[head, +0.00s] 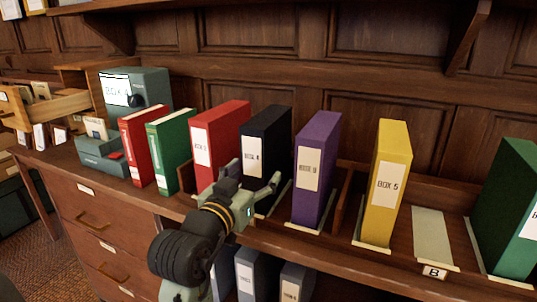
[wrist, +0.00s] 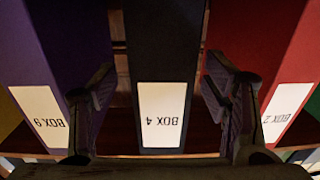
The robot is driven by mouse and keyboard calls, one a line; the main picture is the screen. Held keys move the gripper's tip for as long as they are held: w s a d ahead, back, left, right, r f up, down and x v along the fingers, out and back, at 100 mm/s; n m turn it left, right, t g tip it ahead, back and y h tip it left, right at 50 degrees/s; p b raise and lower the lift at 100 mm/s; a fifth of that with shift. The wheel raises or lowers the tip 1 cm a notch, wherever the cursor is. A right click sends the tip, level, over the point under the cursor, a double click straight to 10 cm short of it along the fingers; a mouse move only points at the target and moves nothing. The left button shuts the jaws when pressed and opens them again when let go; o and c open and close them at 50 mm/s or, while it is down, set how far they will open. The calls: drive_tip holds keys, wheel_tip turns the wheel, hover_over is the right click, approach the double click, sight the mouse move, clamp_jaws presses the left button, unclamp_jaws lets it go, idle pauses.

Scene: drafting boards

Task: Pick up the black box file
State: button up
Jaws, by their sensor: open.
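The black box file (head: 266,150) stands upright on the wooden desk, between a red box file and a purple box file. It carries a white label, which reads BOX 4 in the wrist view, upside down there. My gripper (head: 256,190) is in front of the lower part of the black file in the head view. In the wrist view the black file (wrist: 161,50) is in the middle, with my open fingers (wrist: 160,95) on its two sides. I cannot tell how far the fingers reach along its sides.
The red box file (head: 225,125) and purple box file (head: 320,150) stand close on either side. A yellow box file (head: 388,170), a green one (head: 510,210) and slim red and green files (head: 170,140) stand along the desk. An empty pale pad (head: 432,235) is labelled B.

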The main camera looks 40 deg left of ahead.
drive_tip(key=x, duration=0.3)
drive_tip(key=shift+w+a+p, duration=0.2)
drive_tip(key=shift+w+p, duration=0.05)
drive_tip(key=shift+p, duration=0.15)
clamp_jaws()
idle(0.6)
